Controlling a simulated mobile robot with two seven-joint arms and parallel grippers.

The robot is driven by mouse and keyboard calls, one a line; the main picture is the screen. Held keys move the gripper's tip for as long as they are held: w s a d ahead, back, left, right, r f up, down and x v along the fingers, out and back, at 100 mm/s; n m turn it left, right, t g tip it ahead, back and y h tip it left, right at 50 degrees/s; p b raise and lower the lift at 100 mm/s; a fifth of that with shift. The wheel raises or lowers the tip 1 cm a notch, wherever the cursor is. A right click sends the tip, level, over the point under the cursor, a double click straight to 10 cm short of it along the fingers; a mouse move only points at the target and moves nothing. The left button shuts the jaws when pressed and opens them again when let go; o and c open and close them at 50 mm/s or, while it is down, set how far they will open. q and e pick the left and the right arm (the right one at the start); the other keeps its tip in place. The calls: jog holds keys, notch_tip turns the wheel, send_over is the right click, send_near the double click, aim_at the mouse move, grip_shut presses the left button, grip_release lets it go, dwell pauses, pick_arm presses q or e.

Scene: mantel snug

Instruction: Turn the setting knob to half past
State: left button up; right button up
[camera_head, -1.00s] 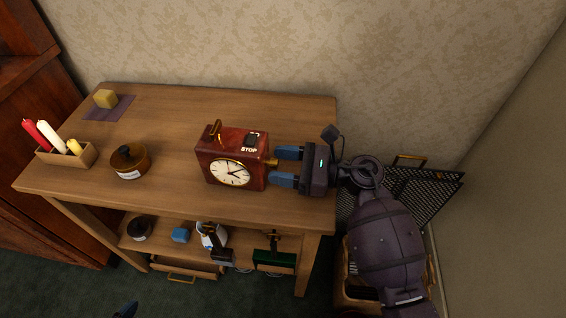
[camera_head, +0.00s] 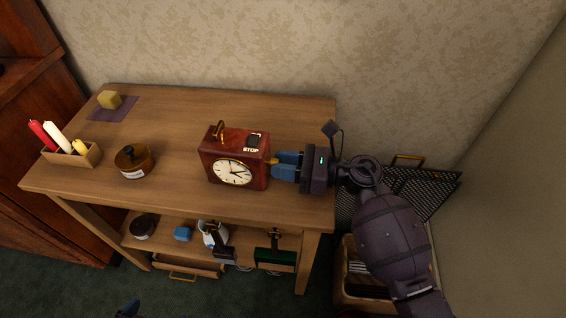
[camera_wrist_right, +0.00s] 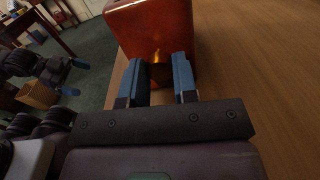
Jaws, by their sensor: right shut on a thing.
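A red-brown box clock (camera_head: 222,148) with a white dial (camera_head: 232,173) stands upright on the wooden table. Its top bears a dark button beside the word STOP. The brass setting knob is on its right side, mostly hidden by my fingers in the head view. It shows between them in the right wrist view (camera_wrist_right: 158,72). My right gripper (camera_head: 276,165) comes in from the right and is shut on the knob. My left gripper shows at the left of the right wrist view (camera_wrist_right: 75,78), away from the clock, its blue fingers apart and empty.
The wooden table (camera_head: 180,115) holds a lidded brown jar (camera_head: 134,162), a candle box (camera_head: 75,157) and a yellow block (camera_head: 110,99) on a purple mat. A shelf below holds several small things. A black mesh screen (camera_head: 430,190) stands right of the table.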

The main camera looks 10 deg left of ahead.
jog(key=m+p, duration=0.1)
jog(key=m, duration=0.2)
jog(key=shift+r, duration=0.1)
jog(key=shift+m+p, duration=0.3)
jog(key=shift+m, duration=0.5)
jog(key=o, duration=0.9)
jog(key=shift+o, duration=0.2)
jog(key=d, duration=1)
jog(key=shift+s+d, duration=0.25)
jog(key=shift+d, duration=0.15)
